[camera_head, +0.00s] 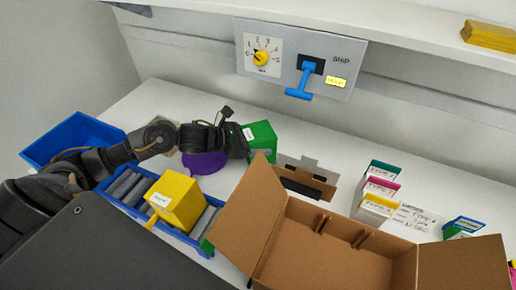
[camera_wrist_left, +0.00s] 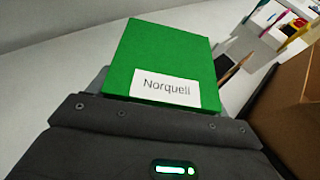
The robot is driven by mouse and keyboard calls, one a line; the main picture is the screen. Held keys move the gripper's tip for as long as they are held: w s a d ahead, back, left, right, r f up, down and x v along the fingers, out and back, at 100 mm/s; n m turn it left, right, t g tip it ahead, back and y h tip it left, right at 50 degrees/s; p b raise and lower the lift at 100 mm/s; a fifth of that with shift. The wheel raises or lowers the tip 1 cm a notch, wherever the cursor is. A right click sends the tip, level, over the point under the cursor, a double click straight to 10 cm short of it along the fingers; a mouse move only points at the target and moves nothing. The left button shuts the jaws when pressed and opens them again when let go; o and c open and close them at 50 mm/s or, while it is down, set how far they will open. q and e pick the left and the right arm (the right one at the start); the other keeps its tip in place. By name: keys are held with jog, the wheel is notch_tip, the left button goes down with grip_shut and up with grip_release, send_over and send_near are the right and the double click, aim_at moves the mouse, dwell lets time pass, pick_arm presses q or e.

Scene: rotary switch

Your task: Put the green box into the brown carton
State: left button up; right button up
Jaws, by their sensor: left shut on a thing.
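The green box (camera_head: 262,141) is held by my left gripper (camera_head: 240,143) over the back middle of the table, left of the carton. In the left wrist view the green box (camera_wrist_left: 168,60) fills the space beyond the gripper (camera_wrist_left: 155,105), with a white label reading "Norquell" facing the camera. My left gripper is shut on it. The open brown carton (camera_head: 335,235) stands at the front, its flaps spread outward and its visible inside empty. The carton's edge also shows in the left wrist view (camera_wrist_left: 300,110). My right gripper is not in view.
A yellow box (camera_head: 178,196) sits on a blue-framed roller rack (camera_head: 125,190). A purple round object (camera_head: 205,163) lies below my left wrist. A blue bin (camera_head: 75,138) is at left. A switch panel (camera_head: 298,62) is on the wall.

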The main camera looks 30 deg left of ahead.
pick_arm(q)
notch_tip(320, 180, down, 4)
jog(key=shift+r, duration=0.2)
jog(key=shift+f, duration=0.15)
jog(key=o, duration=1.3)
jog(key=shift+c, duration=0.2)
